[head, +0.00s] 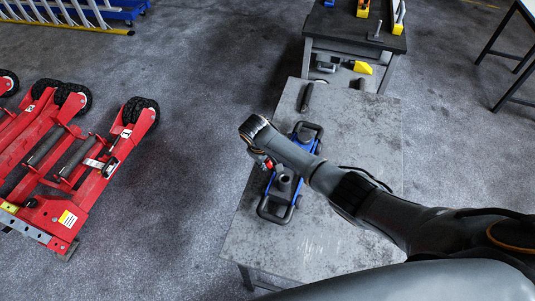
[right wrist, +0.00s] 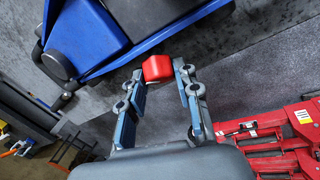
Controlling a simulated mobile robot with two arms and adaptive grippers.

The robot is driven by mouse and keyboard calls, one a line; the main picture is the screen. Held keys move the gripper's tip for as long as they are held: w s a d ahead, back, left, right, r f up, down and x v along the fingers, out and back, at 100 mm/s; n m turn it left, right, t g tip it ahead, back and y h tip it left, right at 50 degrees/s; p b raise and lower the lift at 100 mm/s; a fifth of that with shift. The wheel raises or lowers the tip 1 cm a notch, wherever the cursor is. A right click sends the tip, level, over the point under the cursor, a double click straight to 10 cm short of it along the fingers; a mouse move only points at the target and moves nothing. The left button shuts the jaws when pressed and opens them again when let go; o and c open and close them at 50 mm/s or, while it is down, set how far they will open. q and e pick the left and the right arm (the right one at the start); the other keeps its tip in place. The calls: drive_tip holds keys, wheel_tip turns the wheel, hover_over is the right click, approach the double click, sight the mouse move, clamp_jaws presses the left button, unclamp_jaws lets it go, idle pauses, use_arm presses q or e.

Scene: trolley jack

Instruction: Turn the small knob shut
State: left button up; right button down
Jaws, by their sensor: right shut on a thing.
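A blue trolley jack with black bar handles (head: 274,210) lies on the grey table (head: 310,250); its blue body (right wrist: 85,30) fills the upper left of the right wrist view. The small red knob (right wrist: 157,68) sticks out at the side of the jack, and a bit of red shows in the head view (head: 268,164). My right gripper (right wrist: 160,72) is shut on the knob, one finger on each side of it. In the head view my right gripper (head: 264,160) is partly hidden by its wrist. My left gripper is not in view.
A dark cylindrical bar (head: 306,97) lies at the table's far end. Behind stands a dark-topped bench (head: 350,25) with yellow items. Red wheeled equipment (head: 70,150) stands on the floor at the left. The table's right side is partly clear beyond my right arm.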

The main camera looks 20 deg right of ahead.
drive_tip(key=shift+a+m+t+h, duration=0.2)
drive_tip(key=shift+m+t+h, duration=0.25)
drive_tip(key=shift+m, duration=0.25)
drive_tip(key=shift+s+f+m+h, duration=0.1)
drive_tip(key=shift+f+m+h, duration=0.1)
drive_tip(key=shift+m+h, duration=0.45)
drive_tip(key=shift+a+f+m+t+h+b, duration=0.15)
drive_tip(key=shift+m+t+h+b, duration=0.3)
drive_tip(key=shift+m+h+b, duration=0.85)
drive_tip(key=shift+m+b, duration=0.1)
drive_tip(key=shift+m, duration=0.05)
drive_tip(key=c, duration=1)
unclamp_jaws()
drive_tip(key=shift+o, duration=0.2)
drive_tip(key=shift+r, duration=0.2)
